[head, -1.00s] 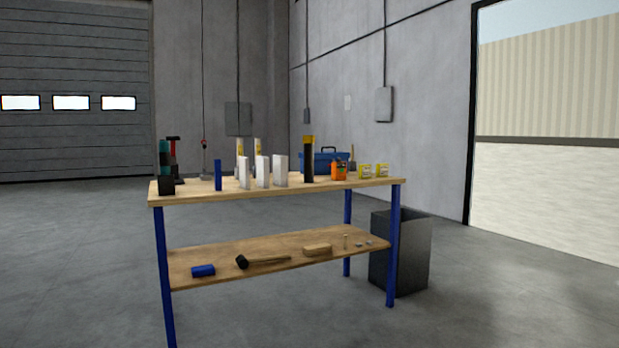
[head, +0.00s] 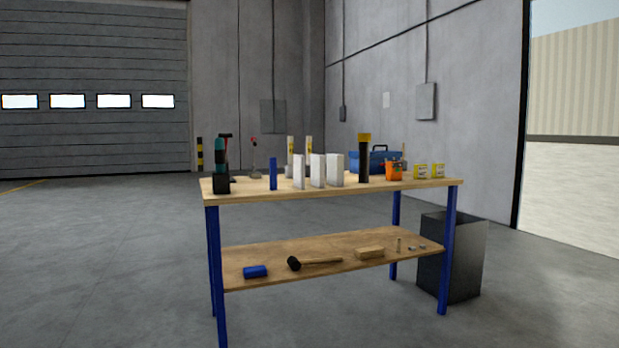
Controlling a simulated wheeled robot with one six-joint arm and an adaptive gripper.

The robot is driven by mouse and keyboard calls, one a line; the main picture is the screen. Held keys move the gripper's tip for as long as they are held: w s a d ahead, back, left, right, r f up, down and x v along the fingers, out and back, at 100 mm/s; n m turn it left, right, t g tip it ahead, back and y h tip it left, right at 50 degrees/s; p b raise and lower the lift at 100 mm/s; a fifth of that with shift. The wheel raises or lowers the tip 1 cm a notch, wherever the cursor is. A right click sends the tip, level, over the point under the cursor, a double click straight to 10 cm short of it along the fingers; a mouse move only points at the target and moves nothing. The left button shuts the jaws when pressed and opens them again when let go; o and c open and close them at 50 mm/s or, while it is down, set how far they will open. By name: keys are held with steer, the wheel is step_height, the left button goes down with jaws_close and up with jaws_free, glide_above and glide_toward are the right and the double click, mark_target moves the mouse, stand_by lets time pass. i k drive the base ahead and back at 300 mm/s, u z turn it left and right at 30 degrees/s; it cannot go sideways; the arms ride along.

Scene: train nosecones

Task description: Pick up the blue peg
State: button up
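The blue peg (head: 273,174) stands upright on the wooden top of the workbench (head: 430,186), near its front edge and left of the middle. A black and teal tool (head: 220,166) stands to its left. White upright blocks (head: 317,170) stand close to its right. Another blue object (head: 255,271), short and lying down, is on the lower shelf. My gripper is not in view.
The toolbox (head: 376,161), a black and yellow flashlight (head: 364,158) and an orange container (head: 394,170) stand further right on the bench. A mallet (head: 314,263) lies on the lower shelf. A dark bin (head: 462,255) stands at the bench's right. The floor in front is clear.

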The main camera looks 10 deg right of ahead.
mark_target(273, 177)
steer(key=u, duration=0.65)
steer(key=i, duration=1)
steer(key=u, duration=0.55)
steer(key=i, duration=1.1)
steer(key=z, duration=0.95)
steer(key=i, duration=0.75)
steer(key=z, duration=0.6)
